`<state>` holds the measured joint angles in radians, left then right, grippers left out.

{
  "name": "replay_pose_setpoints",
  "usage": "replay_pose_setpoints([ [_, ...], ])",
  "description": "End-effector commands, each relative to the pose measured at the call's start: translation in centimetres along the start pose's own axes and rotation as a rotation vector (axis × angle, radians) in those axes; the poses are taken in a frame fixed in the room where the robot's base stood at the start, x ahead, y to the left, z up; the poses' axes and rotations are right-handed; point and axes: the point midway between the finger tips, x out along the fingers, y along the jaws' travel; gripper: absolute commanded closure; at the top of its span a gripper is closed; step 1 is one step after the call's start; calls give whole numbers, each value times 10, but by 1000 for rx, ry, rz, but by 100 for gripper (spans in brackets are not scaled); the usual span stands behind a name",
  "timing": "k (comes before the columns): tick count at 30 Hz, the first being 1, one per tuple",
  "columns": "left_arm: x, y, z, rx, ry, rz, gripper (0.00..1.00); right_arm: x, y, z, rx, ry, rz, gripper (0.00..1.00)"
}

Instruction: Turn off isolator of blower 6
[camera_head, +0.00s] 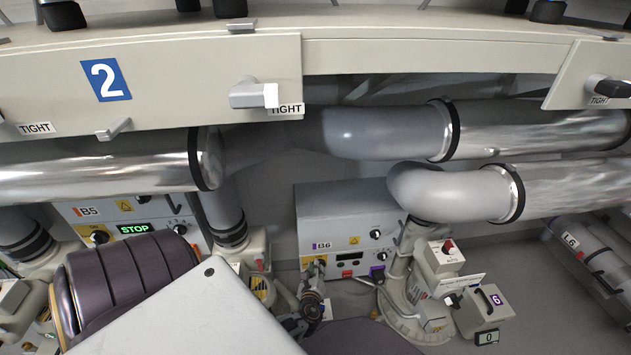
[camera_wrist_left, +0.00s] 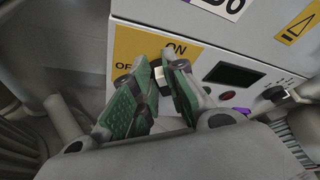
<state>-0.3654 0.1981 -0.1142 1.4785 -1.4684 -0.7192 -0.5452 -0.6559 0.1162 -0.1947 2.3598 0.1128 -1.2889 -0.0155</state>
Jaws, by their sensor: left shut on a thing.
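The blower 6 control box (camera_head: 335,215) is pale grey, labelled B6, and stands in the middle of the head view. Its isolator sits on a yellow plate (camera_wrist_left: 134,42) marked ON and OFF at the lower left of its front. My left gripper (camera_head: 317,277) reaches this plate from below. In the left wrist view my left gripper's green fingers (camera_wrist_left: 160,78) are shut on the pale isolator knob (camera_wrist_left: 159,77). The fingers hide most of the knob, so I cannot tell exactly where it points. My right gripper is not in view.
A black display (camera_wrist_left: 234,74) and a black knob (camera_wrist_left: 275,93) are right of the isolator. The B5 box (camera_head: 130,215) with a green STOP display stands left. Thick grey pipes (camera_head: 440,190) cross above. A pump with a purple 6 tag (camera_head: 496,299) stands right.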

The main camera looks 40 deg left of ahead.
Motion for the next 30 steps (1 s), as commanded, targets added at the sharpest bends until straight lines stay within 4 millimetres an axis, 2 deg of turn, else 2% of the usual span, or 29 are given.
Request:
replay_pose_setpoints([
  [5, 0, 1, 1, 1, -2, 2, 100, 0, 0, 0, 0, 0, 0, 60],
  [6, 0, 1, 1, 1, -2, 2, 83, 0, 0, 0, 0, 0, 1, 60],
  [11, 0, 1, 1, 1, -1, 1, 64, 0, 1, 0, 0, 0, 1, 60],
  [23, -1, 0, 0, 1, 0, 1, 64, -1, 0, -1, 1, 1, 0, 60],
  [30, -13, 1, 0, 1, 1, 1, 64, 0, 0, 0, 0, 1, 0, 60],
])
